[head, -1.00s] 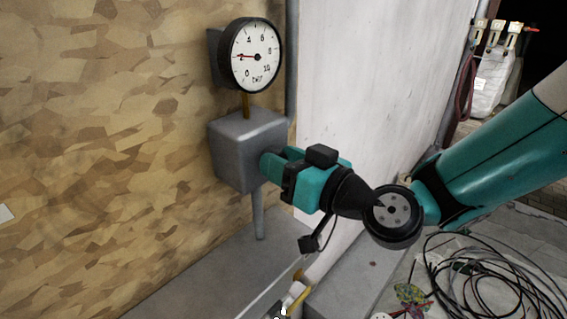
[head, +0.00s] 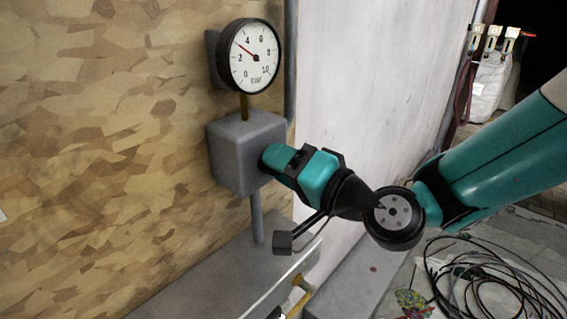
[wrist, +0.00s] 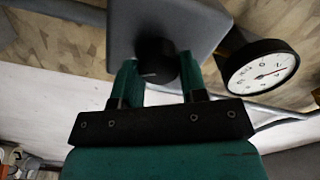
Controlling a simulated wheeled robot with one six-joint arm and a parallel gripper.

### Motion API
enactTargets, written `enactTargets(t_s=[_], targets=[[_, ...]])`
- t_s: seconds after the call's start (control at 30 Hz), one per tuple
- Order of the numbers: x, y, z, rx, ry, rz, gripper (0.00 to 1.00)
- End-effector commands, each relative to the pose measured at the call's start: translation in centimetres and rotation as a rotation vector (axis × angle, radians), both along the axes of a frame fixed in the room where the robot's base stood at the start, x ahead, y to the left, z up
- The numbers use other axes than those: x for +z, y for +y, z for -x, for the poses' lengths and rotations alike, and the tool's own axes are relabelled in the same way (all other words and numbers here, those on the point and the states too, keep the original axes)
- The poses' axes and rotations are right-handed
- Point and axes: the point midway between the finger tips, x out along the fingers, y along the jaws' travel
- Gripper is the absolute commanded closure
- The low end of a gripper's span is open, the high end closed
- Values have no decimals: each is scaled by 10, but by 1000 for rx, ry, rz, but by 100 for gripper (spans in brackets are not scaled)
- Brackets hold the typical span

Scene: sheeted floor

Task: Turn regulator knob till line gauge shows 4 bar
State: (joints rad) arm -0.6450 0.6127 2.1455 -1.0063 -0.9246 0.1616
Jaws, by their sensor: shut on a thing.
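The line gauge (head: 262,68) is a round white dial with a black rim above the grey regulator box (head: 240,155). Its red needle points up-left, between the 2 and the 4, at about 3. The dial also shows in the wrist view (wrist: 258,82), tilted. The black regulator knob (wrist: 157,62) sticks out of the box face. My gripper (head: 268,160) is at the right side of the box. In the wrist view its two green fingers (wrist: 158,80) are shut on the knob, one on each side. The knob is hidden in the head view.
A chipboard wall (head: 100,130) stands behind the box, and a grey pipe (head: 257,220) runs down from it. A white panel (head: 380,80) is to the right. Coiled black cables (head: 490,275) lie on the floor at lower right.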

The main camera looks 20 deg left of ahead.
Motion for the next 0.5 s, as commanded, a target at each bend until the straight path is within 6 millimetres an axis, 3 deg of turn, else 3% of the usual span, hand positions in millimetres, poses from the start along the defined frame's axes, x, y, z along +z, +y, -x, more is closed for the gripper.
enactTargets(t_s=[0.5], targets=[[-1, -1, -1, -2, 196, -82, 84]])
